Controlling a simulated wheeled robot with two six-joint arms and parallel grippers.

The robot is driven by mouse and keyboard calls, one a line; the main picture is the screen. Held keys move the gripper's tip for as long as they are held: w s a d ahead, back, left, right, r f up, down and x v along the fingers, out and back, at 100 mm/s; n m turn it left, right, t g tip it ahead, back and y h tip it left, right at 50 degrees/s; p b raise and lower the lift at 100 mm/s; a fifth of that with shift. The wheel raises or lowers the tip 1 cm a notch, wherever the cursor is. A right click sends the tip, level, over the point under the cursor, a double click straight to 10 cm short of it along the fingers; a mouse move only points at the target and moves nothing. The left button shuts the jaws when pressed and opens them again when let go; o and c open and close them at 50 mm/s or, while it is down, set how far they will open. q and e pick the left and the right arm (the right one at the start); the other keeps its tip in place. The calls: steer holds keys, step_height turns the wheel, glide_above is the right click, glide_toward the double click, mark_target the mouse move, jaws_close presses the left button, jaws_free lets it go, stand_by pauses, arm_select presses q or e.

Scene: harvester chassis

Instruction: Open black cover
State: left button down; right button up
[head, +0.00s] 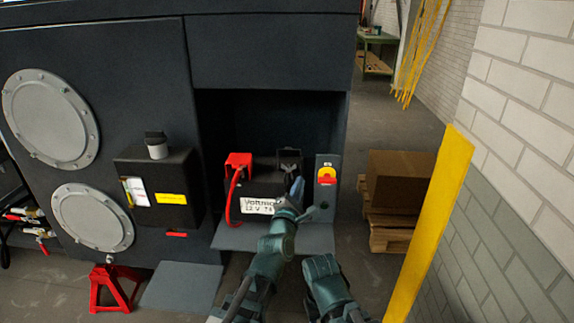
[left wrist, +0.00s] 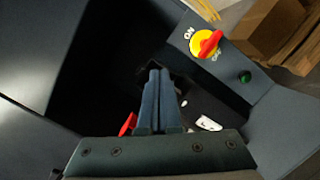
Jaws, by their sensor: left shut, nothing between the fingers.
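The black cover (head: 289,155) is at the right end of the battery's top, inside the dark recess. I cannot tell clearly whether it is raised or down. The battery (head: 258,206) has a white label and a red cover (head: 238,160) on its left terminal. My left gripper (head: 297,190) is shut and empty, just in front of and below the black cover; I cannot tell whether it touches. In the left wrist view its fingers (left wrist: 158,100) lie together, pointing into the dark recess, and hide much of the cover area.
A grey panel with a red and yellow switch (head: 327,174) stands close to the right of the gripper; the switch also shows in the left wrist view (left wrist: 206,43). A red cable (head: 230,200) hangs at the battery's left. A yellow post (head: 430,220) stands farther right.

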mark_target(287, 177)
arm_select(q)
steer(key=a+f+n+y, duration=0.1)
steer(key=n, duration=0.3)
steer(key=a+f+n+y+b, duration=0.1)
steer(key=a+n, duration=0.1)
steer(key=n, duration=0.2)
steer(key=a+n+y+b, duration=0.1)
steer(key=n, duration=0.3)
steer(key=shift+w+a+f+n+y, duration=0.15)
steer(key=shift+w+f+n+y, duration=0.15)
steer(key=shift+f, duration=0.1)
steer(key=w, duration=0.7)
steer(key=w+r+p, duration=0.1)
steer(key=w, duration=0.2)
steer(key=shift+w, duration=0.3)
steer(key=r+p, duration=0.1)
steer(key=w+r+p, duration=0.1)
steer(key=shift+w+r+p, duration=0.1)
steer(key=shift+r+p, duration=0.15)
steer(key=shift+p, duration=0.05)
steer(key=shift+w+r, duration=0.2)
steer(key=shift+r, duration=0.1)
steer(key=shift+w, duration=0.15)
